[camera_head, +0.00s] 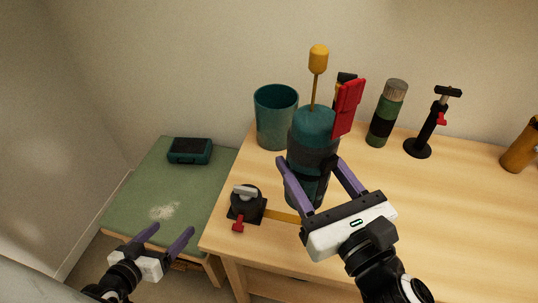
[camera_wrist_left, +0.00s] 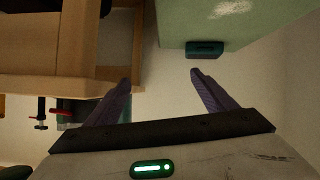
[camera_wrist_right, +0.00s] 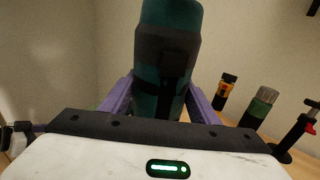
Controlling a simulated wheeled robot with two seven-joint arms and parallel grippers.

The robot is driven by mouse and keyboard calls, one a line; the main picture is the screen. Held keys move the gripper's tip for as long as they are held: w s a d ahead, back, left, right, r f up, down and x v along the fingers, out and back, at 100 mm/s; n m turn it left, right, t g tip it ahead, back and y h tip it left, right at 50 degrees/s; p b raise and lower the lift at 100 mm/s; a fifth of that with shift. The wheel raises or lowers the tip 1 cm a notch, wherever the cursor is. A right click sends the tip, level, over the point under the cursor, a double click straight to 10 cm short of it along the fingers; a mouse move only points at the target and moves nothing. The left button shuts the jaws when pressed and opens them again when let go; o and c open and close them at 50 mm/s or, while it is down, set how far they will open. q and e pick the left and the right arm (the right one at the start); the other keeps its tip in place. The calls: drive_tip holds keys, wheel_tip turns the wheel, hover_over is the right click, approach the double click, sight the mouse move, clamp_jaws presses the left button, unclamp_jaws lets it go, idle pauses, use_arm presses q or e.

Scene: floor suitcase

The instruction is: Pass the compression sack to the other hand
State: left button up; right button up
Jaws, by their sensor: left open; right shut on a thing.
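The compression sack (camera_head: 313,133) is a teal and dark grey cylinder with a black strap. My right gripper (camera_head: 308,160) is shut on it, with one purple finger on each side, over the table's front left part. In the right wrist view the sack (camera_wrist_right: 166,55) stands upright between the fingers. The head view does not show clearly whether its bottom touches the table. My left gripper (camera_head: 172,230) is open and empty, low at the left in front of the green-topped stand, well apart from the sack. The left wrist view (camera_wrist_left: 160,78) also shows nothing between its fingers.
A teal cup (camera_head: 276,118), a yellow-knobbed stick (camera_head: 318,60) and a red clip-like piece (camera_head: 348,107) are near the sack. A black clamp (camera_head: 246,203) sits on the wooden table's left edge. A teal box (camera_head: 190,151) lies on the green-topped stand (camera_head: 160,185).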

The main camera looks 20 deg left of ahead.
sight(338, 138)
use_arm(q)
drive_tip(key=w+a+r+t, duration=0.2)
drive_tip(key=w+r+t, duration=0.15)
drive_tip(key=r, duration=0.45)
drive_tip(key=w+a+r+t, duration=0.2)
drive_tip(key=w+a+r, duration=0.15)
drive_tip(key=r, duration=0.45)
use_arm(e)
drive_tip(key=shift+r, duration=0.1)
use_arm(q)
drive_tip(key=w+d+r+m+h, duration=0.2)
drive_tip(key=d+r+m+h, duration=0.15)
drive_tip(key=d+r, duration=0.35)
drive_tip(key=w+d+r+m+h, duration=0.25)
drive_tip(key=d+r+h, duration=0.2)
drive_tip(key=d, duration=0.55)
drive_tip(key=s+d+r+m+g+h, duration=0.2)
drive_tip(key=d, duration=0.3)
drive_tip(key=s+d+r+m+g+h, duration=0.2)
drive_tip(key=s+d+r, duration=0.1)
drive_tip(key=d, duration=0.2)
drive_tip(key=s+d+r+m+g+h, duration=0.2)
drive_tip(key=s+d+r, duration=0.1)
drive_tip(key=d, duration=0.2)
drive_tip(key=shift+s+m+g, duration=0.25)
drive_tip(key=shift+m, duration=0.15)
drive_tip(key=x, duration=1.2)
